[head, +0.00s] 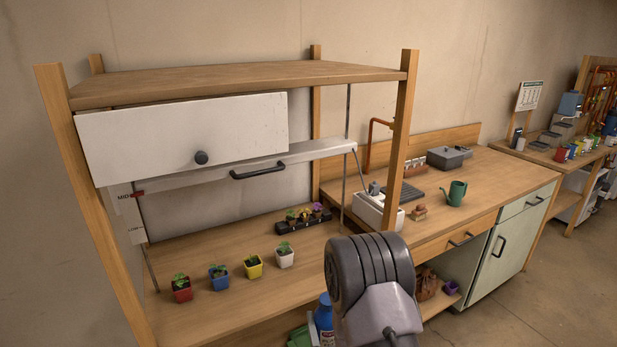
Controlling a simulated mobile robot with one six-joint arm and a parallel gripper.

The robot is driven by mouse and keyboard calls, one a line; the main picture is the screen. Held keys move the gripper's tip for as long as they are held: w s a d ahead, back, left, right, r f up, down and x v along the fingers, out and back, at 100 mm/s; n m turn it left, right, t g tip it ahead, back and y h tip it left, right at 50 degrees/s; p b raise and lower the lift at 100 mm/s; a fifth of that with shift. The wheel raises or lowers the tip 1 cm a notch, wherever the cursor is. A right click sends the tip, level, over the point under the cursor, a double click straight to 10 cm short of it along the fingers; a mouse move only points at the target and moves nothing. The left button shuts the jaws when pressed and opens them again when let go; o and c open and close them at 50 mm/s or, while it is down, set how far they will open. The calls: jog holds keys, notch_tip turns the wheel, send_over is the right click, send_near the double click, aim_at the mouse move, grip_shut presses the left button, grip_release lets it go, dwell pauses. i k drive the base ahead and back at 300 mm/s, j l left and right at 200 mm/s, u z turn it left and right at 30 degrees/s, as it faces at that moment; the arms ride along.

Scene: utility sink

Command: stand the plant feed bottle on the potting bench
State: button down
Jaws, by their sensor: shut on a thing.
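A blue bottle (324,313) with a red and white label shows at the bottom edge, just left of my arm. It looks like the plant feed bottle; its lower part is cut off, and I cannot tell what supports it. The wooden bench (222,304) under the shelf frame bears several small seedling pots and looks like the potting bench. My arm's dark, rounded joint rises at the bottom centre, in front of the bench's right end. My gripper is not in view, so I cannot see what its jaws hold.
A white panel (180,138) and a rail (305,152) hang over the bench's back. Red, blue, yellow and white pots (284,256) line its left and middle; a dark flower tray (303,220) stands behind. The right counter (487,185) holds a green watering can (456,194).

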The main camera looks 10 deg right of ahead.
aim_at(500, 183)
jog(key=i+l, duration=0.15)
jog(key=l, duration=0.5)
jog(key=i+l+u, duration=0.15)
jog(key=l, duration=0.45)
jog(key=i+l, duration=0.15)
jog(key=l, duration=0.5)
jog(key=i+l+u, duration=0.1)
jog(key=l, duration=0.55)
jog(key=i+l+u, duration=0.1)
jog(key=l, duration=0.55)
jog(key=i+l, duration=0.1)
jog(key=l, duration=0.55)
jog(key=i+l, duration=0.15)
jog(key=l, duration=0.2)
jog(key=i+l, duration=0.1)
jog(key=l, duration=0.3)
jog(key=i+l+u, duration=0.1)
jog(key=l, duration=0.25)
jog(key=i+l, duration=0.15)
jog(key=l, duration=0.25)
jog(key=i+l, duration=0.1)
jog(key=l, duration=0.3)
jog(key=i+l, duration=0.1)
jog(key=l, duration=0.25)
jog(key=i+u, duration=0.05)
